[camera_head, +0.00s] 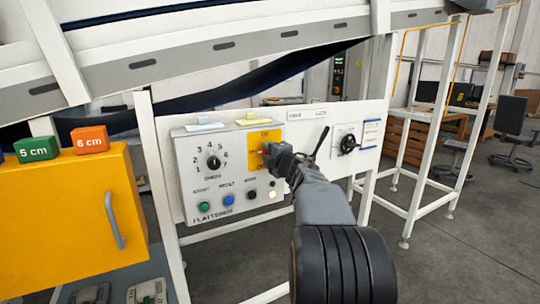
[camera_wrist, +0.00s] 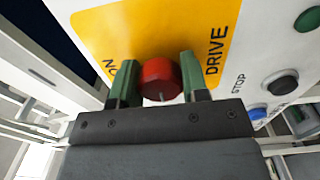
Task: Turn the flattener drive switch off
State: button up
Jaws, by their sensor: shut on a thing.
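The flattener drive switch is a red round knob (camera_wrist: 160,79) on a yellow plate (camera_wrist: 165,25) in the wrist view. A dark mark shows on the knob's lower edge. My gripper (camera_wrist: 160,85) has its green fingers on either side of the knob and is shut on it. In the head view my gripper (camera_head: 268,152) is at the yellow plate (camera_head: 256,139) on the grey flattener panel (camera_head: 228,145), and it hides much of the knob.
The panel has a numbered dial (camera_head: 213,162), a green button (camera_head: 204,206), a blue button (camera_head: 228,199) and a black button (camera_head: 251,194). A yellow cabinet (camera_head: 75,215) with a handle stands left. Open floor lies at right.

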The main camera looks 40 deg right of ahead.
dwell(0.3)
jog(key=o, duration=0.9)
jog(key=shift+s, duration=0.1)
jog(key=s, duration=0.4)
jog(key=s+a, duration=0.1)
jog(key=s, duration=0.4)
jog(key=s+a, duration=0.1)
jog(key=s, duration=0.3)
jog(key=shift+s, duration=0.25)
